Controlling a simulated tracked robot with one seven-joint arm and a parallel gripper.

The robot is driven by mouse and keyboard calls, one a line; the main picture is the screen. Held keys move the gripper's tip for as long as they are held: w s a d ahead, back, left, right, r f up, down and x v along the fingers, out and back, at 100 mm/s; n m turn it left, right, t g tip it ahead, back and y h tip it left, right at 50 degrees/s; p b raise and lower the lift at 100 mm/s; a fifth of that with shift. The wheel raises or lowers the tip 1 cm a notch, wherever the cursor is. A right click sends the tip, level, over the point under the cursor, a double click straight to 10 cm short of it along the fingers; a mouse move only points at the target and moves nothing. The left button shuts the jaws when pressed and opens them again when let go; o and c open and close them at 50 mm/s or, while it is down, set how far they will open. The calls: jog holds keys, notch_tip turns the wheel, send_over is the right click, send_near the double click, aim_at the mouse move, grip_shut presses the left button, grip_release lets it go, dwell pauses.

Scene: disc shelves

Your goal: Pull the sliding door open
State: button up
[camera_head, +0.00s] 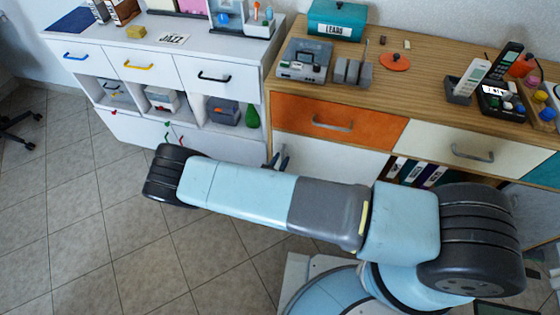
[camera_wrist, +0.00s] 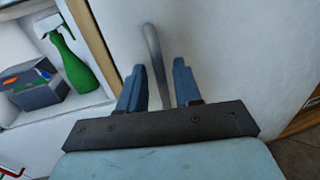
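The white sliding door (camera_head: 335,163) is below the orange drawer of the wooden cabinet, left of an open compartment with binders. Its grey upright handle (camera_wrist: 150,42) shows in the wrist view, with the white door face (camera_wrist: 225,45) behind it. My gripper (camera_wrist: 159,65) is open, with one blue finger on each side of the handle's lower part. Gaps show between the fingers and the handle; I cannot tell whether the handle is deep between them. In the head view, only the fingertips of my gripper (camera_head: 280,158) show past my arm, which hides the lower door.
A white drawer unit (camera_head: 197,132) stands left of the wooden cabinet (camera_head: 268,120). Its open shelf holds a green spray bottle (camera_wrist: 72,58) and a grey box (camera_wrist: 32,85), close left of my gripper.

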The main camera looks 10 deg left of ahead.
grip_shut()
dwell(0.5)
